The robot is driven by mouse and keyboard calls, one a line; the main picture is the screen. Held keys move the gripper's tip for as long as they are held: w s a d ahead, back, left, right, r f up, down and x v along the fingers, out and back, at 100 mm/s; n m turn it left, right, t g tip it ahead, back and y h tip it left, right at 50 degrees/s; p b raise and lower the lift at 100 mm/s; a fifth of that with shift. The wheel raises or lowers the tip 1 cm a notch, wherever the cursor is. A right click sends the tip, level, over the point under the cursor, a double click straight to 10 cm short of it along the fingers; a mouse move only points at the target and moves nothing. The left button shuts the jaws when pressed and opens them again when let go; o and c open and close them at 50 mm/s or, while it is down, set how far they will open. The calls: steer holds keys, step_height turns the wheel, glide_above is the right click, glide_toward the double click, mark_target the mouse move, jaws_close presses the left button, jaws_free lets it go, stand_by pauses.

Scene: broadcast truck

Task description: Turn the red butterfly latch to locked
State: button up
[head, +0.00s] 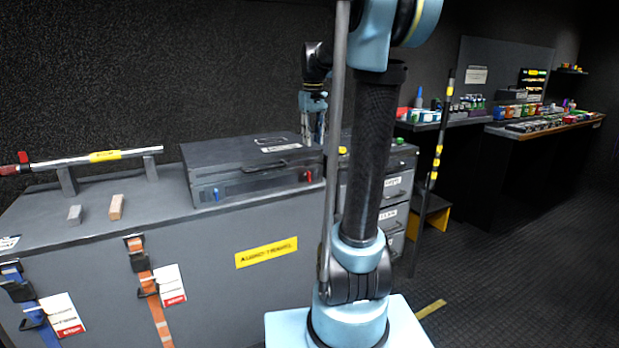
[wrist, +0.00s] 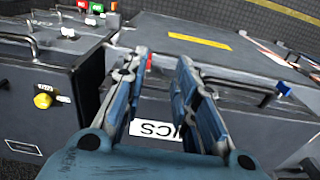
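The red butterfly latch (head: 308,176) is on the front face of a dark grey case (head: 252,187), near its right end. In the wrist view a small part of the red latch (wrist: 149,62) shows between my fingertips, beyond the case's edge. My gripper (head: 313,140) is above the right end of the case, pointing down. In the wrist view my gripper (wrist: 158,66) is open, with nothing between its fingers but the view of the case below. The fingers hide part of the latch's surroundings, and its exact angle is too small to tell.
A blue latch (head: 215,194) is on the same front face, further left. The case stands on a grey cabinet top (head: 95,221) with two small blocks and a raised bar at left. A box with a yellow knob (wrist: 43,100) is close beside the case.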

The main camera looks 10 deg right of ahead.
glide_above(310, 173)
step_height(310, 173, down, 16)
steer(key=shift+f, duration=0.2)
stand_by(0.7)
jaws_close()
